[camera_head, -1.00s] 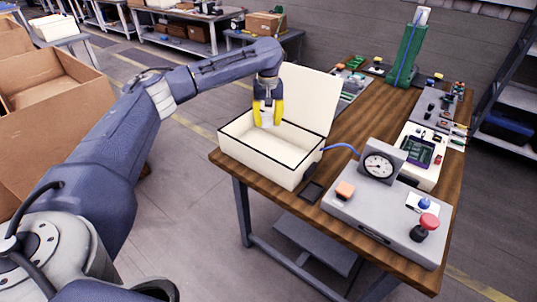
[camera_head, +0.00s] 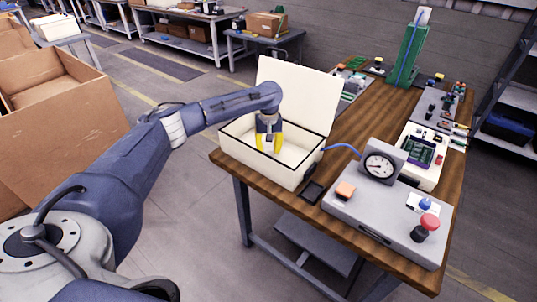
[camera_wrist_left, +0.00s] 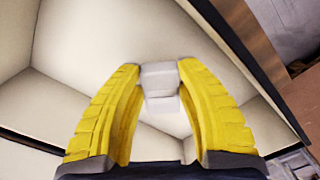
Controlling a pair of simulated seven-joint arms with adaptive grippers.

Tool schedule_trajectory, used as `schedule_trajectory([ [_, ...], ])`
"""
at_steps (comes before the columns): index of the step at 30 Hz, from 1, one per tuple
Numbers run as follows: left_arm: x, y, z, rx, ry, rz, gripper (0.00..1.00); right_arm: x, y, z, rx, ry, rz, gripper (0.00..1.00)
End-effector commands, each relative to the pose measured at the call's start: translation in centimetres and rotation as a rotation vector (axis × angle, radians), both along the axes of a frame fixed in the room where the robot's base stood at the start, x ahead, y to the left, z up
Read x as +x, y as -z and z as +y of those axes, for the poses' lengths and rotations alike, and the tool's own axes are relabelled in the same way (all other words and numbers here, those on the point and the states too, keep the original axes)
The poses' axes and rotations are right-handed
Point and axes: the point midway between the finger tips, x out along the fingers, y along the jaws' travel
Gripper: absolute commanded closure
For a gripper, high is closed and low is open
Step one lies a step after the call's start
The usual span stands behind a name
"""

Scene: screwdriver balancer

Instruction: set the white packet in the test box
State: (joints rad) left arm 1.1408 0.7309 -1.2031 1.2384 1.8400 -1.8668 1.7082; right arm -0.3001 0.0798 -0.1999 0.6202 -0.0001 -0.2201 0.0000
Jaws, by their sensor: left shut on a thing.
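The test box (camera_head: 262,168) is a cream box with a dark rim and its lid raised, at the near left end of the wooden table. My left gripper (camera_head: 269,148) points down inside the box opening, its yellow fingers below the rim. In the left wrist view the left gripper (camera_wrist_left: 160,88) is shut on the white packet (camera_wrist_left: 161,92), which sits between the two fingertips. The box's inner walls and floor surround it there. In the head view the packet is mostly hidden by the fingers. My right gripper is not in view.
A grey gauge unit (camera_head: 383,215) with a dial and a red button stands right of the box, joined to it by a blue hose (camera_head: 342,148). A small dark pad (camera_head: 312,192) lies between them. The raised lid (camera_head: 300,95) stands behind the gripper.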

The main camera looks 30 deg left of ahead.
Motion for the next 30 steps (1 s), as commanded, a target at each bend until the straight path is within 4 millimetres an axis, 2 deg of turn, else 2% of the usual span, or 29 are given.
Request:
schedule_trajectory([
  [6,0.0,2.7,0.0,0.000,0.000,0.001,0.93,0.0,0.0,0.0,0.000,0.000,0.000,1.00],
  [19,0.0,3.2,0.0,0.001,0.001,0.001,0.93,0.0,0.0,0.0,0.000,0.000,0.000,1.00],
  [20,0.0,3.2,0.0,0.001,0.001,0.001,0.62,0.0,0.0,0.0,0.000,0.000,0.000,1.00],
  [21,0.0,3.2,0.0,0.000,0.001,0.000,0.57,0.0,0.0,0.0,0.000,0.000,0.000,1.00],
  [25,0.0,3.2,0.0,0.001,0.001,0.001,0.43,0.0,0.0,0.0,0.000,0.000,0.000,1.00],
  [30,0.0,3.2,0.0,0.001,0.001,0.001,0.43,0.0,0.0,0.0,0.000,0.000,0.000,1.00],
])
